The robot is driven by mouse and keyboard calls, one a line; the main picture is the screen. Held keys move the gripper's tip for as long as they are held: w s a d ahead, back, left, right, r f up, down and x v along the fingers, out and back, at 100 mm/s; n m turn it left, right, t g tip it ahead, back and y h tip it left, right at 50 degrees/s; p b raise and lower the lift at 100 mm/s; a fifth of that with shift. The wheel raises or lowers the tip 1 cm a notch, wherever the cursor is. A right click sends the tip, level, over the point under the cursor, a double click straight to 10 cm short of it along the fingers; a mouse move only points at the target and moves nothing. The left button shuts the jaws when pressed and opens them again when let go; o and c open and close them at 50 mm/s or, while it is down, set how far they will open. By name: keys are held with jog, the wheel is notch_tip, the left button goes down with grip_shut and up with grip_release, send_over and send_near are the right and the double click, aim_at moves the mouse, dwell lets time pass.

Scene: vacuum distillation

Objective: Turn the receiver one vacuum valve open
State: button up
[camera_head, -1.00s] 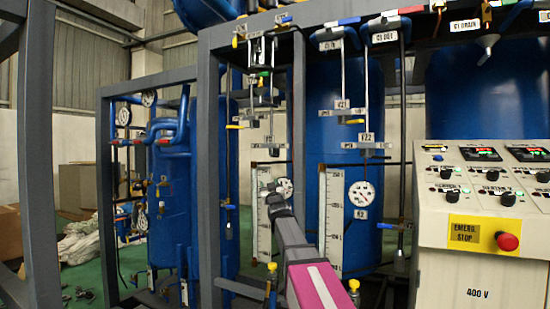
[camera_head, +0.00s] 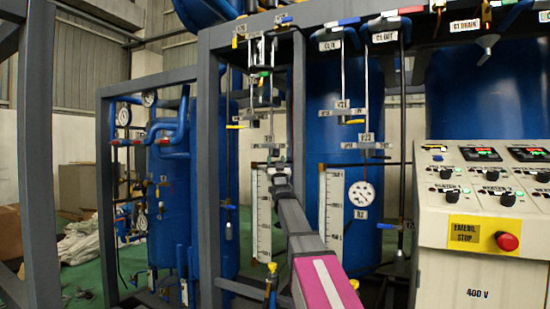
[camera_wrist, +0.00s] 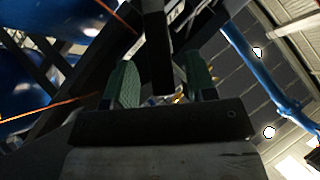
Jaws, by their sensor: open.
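My gripper (camera_head: 277,170) is at the far end of my arm, raised in front of the receiver column with the left level scale. In the wrist view my gripper (camera_wrist: 162,88) shows two green-padded fingers standing well apart, with nothing held between them. A dark bar and small brassy parts show beyond the fingers. A yellow valve handle (camera_head: 236,126) sits at the left of this column, above and left of my gripper. I cannot tell which handle is the receiver one vacuum valve. Fittings directly behind my gripper are partly hidden.
A grey frame post (camera_head: 208,200) stands left of my arm. A second yellow handle (camera_head: 355,121) and a round gauge (camera_head: 361,193) are to the right. A control panel with a red emergency stop button (camera_head: 507,241) stands at the right.

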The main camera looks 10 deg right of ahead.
jog(key=shift+x, duration=1.55)
grip_shut()
